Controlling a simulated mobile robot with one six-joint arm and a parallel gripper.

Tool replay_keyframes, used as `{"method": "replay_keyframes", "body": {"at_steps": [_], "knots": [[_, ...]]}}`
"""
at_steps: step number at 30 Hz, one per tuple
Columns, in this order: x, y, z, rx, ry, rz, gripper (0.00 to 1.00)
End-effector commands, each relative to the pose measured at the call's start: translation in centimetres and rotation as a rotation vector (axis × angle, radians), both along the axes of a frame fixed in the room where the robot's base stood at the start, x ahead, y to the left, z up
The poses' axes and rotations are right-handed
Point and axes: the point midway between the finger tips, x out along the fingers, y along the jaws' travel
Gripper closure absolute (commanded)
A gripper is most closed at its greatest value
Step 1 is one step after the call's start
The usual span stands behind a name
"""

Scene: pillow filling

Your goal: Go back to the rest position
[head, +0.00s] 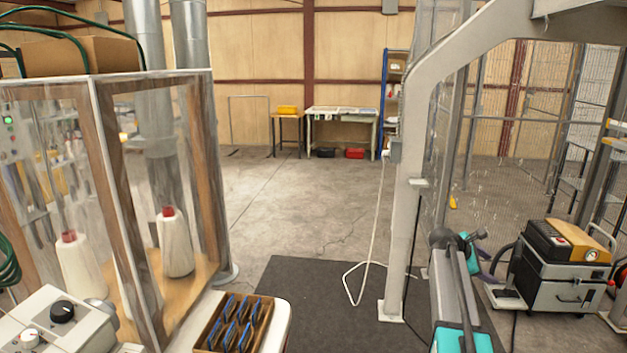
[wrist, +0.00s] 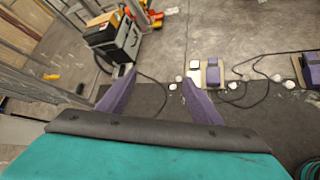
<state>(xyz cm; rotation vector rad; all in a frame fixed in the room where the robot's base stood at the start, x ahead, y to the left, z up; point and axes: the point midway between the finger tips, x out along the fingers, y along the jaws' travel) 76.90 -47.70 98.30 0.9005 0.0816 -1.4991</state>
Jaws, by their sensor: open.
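My gripper (wrist: 157,77) is open in the wrist view, its two purple fingers spread apart with nothing between them. Beyond the fingers is the dark floor mat (wrist: 150,100) and grey concrete. In the head view my teal and grey arm stands at the lower right, and the gripper end is mostly hidden behind it.
A wheeled machine (head: 560,270) stands to the right of my arm, near mesh fencing. A grey post (head: 405,220) rises left of my arm. A wooden tray of blue-edged items (head: 235,322) and a glazed cabinet with thread cones (head: 175,245) are left.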

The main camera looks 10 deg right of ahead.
Motion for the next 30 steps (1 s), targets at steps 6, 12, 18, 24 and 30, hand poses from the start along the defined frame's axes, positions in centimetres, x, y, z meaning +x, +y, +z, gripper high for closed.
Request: {"method": "replay_keyframes", "body": {"at_steps": [6, 12, 18, 24, 30], "knots": [[-0.5, 5.7, -9.0, 0.091, 0.039, 0.021, 0.41], [-2.0, 10.6, -16.4, 0.171, 0.073, 0.025, 0.41], [-4.4, 15.6, -23.4, 0.251, 0.105, 0.016, 0.41], [-7.8, 20.5, -29.7, 0.329, 0.137, -0.009, 0.41], [-12.2, 25.2, -35.5, 0.403, 0.172, -0.052, 0.41]]}}
